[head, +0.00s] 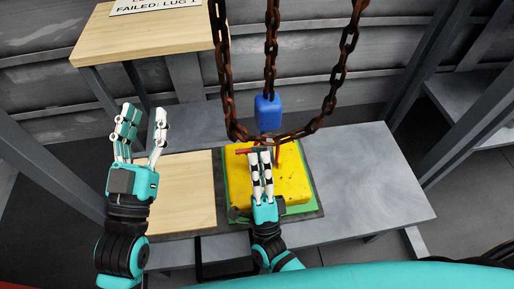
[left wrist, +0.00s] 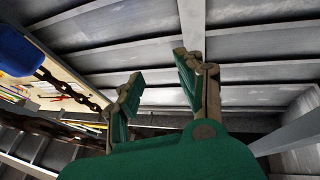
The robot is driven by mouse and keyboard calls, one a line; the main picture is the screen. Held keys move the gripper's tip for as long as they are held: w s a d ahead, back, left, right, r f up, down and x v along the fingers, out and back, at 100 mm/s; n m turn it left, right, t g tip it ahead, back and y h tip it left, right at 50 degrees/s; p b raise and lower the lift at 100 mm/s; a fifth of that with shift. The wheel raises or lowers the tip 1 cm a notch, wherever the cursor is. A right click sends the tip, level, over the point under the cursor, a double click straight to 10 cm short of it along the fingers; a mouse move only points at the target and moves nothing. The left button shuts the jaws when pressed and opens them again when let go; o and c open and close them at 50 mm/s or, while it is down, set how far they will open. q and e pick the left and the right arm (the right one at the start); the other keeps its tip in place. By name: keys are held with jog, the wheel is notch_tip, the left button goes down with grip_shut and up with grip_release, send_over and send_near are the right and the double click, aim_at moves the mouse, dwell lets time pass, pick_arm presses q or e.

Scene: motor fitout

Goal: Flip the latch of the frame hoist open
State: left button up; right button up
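A blue block (head: 268,112) hangs on a rusty chain (head: 271,50), and part of it shows at the left wrist view's left edge (left wrist: 18,52). A yellow block (head: 292,187) lies below it. A thin dark red bar (head: 242,151) crosses at my right fingertips; I cannot tell whether it is the hoist's latch. My right gripper (head: 260,153) has its fingers together over the yellow block, right at the bar; whether they touch it is unclear. My left gripper (head: 142,112) is open and empty, raised to the left, away from the chains; its spread fingers show in the left wrist view (left wrist: 158,75).
A heavy chain loop (head: 340,75) hangs around the blue block and passes just above my right fingertips. The yellow block lies on a green-edged mat (head: 315,207) on a grey table (head: 375,185). A wooden board (head: 185,185) is beside it. The table's right side is clear.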

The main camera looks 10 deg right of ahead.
aim_at(257, 147)
jog(key=shift+x, duration=1.6)
jog(key=shift+c, duration=0.2)
